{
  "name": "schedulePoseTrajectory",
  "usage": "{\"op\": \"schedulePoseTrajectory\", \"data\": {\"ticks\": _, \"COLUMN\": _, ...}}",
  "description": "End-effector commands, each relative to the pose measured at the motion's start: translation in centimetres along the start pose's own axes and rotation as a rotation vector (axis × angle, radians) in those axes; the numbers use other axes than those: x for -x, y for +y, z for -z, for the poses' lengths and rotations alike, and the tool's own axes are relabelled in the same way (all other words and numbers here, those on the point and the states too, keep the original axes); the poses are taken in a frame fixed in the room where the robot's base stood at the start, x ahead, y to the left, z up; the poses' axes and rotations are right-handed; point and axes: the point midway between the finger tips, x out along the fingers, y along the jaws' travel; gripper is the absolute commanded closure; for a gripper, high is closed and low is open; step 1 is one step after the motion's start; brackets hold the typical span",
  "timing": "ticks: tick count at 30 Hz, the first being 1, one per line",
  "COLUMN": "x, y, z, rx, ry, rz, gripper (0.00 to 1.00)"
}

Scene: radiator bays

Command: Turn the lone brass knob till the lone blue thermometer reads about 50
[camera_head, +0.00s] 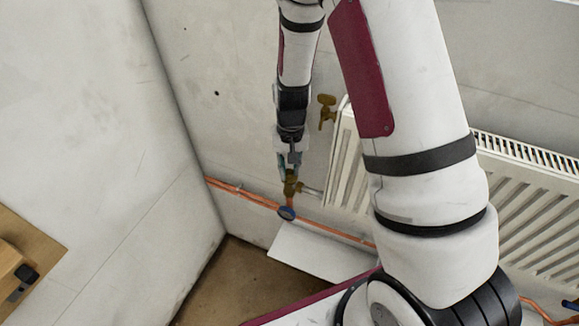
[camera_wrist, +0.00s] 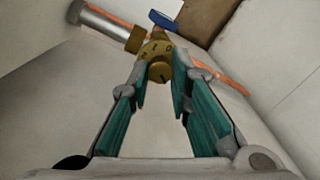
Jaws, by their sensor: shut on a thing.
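The brass knob (camera_wrist: 159,72) shows in the wrist view, between the far ends of my gripper's teal-padded fingers (camera_wrist: 160,82). Dark marks show on its face. In the head view the brass knob (camera_head: 291,188) sits on the valve at the radiator's lower left, with my gripper (camera_head: 288,172) shut on it from above. The blue-rimmed thermometer (camera_head: 287,213) is on the copper pipe just below the valve. It also shows edge-on in the wrist view (camera_wrist: 163,20). Its reading cannot be made out in either view.
A white radiator (camera_head: 520,185) stands along the wall on the right. Another brass fitting (camera_head: 327,108) is at its upper left corner. Copper pipe (camera_head: 240,192) runs low on the wall. A wooden piece (camera_head: 30,255) is at far left.

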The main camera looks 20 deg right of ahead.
Motion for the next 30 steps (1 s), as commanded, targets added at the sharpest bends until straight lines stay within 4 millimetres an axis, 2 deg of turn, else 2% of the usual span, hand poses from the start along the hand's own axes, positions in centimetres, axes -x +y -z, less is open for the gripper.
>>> {"op": "schedulePoseTrajectory", "data": {"ticks": 12, "x": 0.04, "y": -0.04, "z": 0.02, "rx": -0.162, "ry": 0.004, "rz": 0.001, "gripper": 1.0}}
{"op": "schedulePoseTrajectory", "data": {"ticks": 27, "x": 0.04, "y": -0.05, "z": 0.05, "rx": -0.177, "ry": 0.005, "rz": 0.001, "gripper": 1.0}}
{"op": "schedulePoseTrajectory", "data": {"ticks": 28, "x": 0.04, "y": -0.05, "z": 0.05, "rx": -0.177, "ry": 0.005, "rz": 0.001, "gripper": 0.77}}
{"op": "schedulePoseTrajectory", "data": {"ticks": 30, "x": 0.03, "y": -0.04, "z": 0.04, "rx": -0.177, "ry": 0.005, "rz": 0.001, "gripper": 0.61}}
